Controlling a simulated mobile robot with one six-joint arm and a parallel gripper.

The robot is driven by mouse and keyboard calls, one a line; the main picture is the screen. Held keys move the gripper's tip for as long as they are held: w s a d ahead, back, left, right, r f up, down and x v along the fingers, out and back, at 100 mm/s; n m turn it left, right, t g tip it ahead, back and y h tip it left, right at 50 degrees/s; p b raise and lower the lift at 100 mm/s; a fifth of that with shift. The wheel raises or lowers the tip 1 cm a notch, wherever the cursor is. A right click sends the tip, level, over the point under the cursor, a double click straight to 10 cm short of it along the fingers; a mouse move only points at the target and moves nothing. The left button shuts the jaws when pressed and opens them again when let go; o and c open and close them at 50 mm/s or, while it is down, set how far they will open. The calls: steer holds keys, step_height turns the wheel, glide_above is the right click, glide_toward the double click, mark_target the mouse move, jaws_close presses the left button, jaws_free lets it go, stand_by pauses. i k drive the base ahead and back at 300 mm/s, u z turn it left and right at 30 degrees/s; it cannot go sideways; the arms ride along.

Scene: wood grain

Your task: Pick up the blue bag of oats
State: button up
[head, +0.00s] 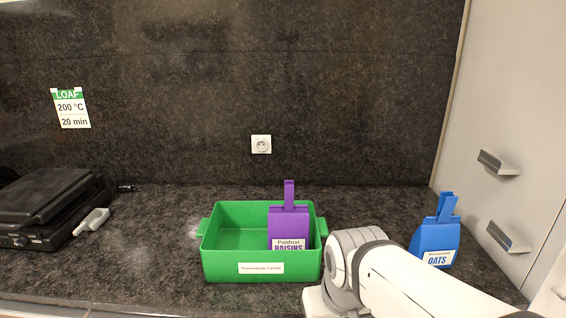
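The blue bag of oats (434,240) stands upright on the dark counter at the right, with a white label reading OATS and a clip-like top. My white and grey arm (385,275) reaches in from the lower right, and part of it is in front of the counter just left of the bag. My gripper is not clearly visible in the head view; the arm's end runs out at the bottom edge. I see nothing holding the bag.
A green crate (222,265) stands left of my arm, with a purple bag of raisins (289,222) upright in its right side. A black appliance (45,200) sits at the far left. A light cabinet with handles (510,130) bounds the right. Counter between appliance and crate is mostly clear.

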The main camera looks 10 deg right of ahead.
mark_target(436, 244)
steer(key=z, duration=1.25)
